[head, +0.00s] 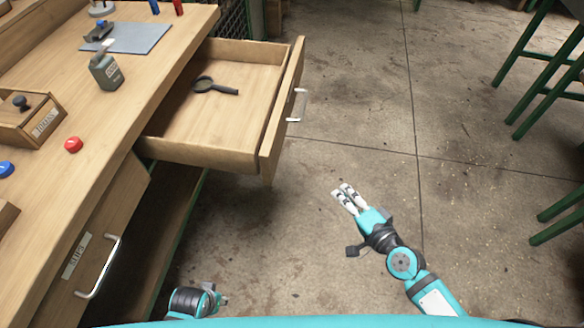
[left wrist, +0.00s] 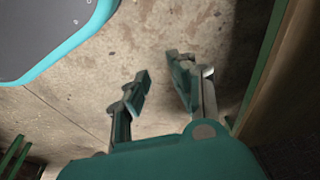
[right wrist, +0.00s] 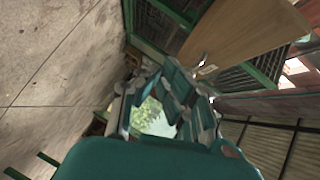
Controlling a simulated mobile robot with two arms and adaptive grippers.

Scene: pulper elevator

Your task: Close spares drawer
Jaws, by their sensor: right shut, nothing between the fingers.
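The wooden spares drawer (head: 276,130) stands pulled far out of the bench in the head view. Its front carries a metal handle (head: 297,104), and a dark magnifying glass (head: 214,86) lies inside. My right gripper (head: 344,196) is shut and empty, over the floor, in front of the drawer front and apart from it. In the right wrist view my right gripper (right wrist: 150,72) points toward a wooden panel (right wrist: 245,35), seemingly the drawer. My left gripper (left wrist: 162,70) is open and empty over the floor in the left wrist view; its fingers do not show in the head view.
A lower drawer with a handle (head: 98,268) is at left. Green stool legs (head: 540,80) stand at right. The floor between is clear.

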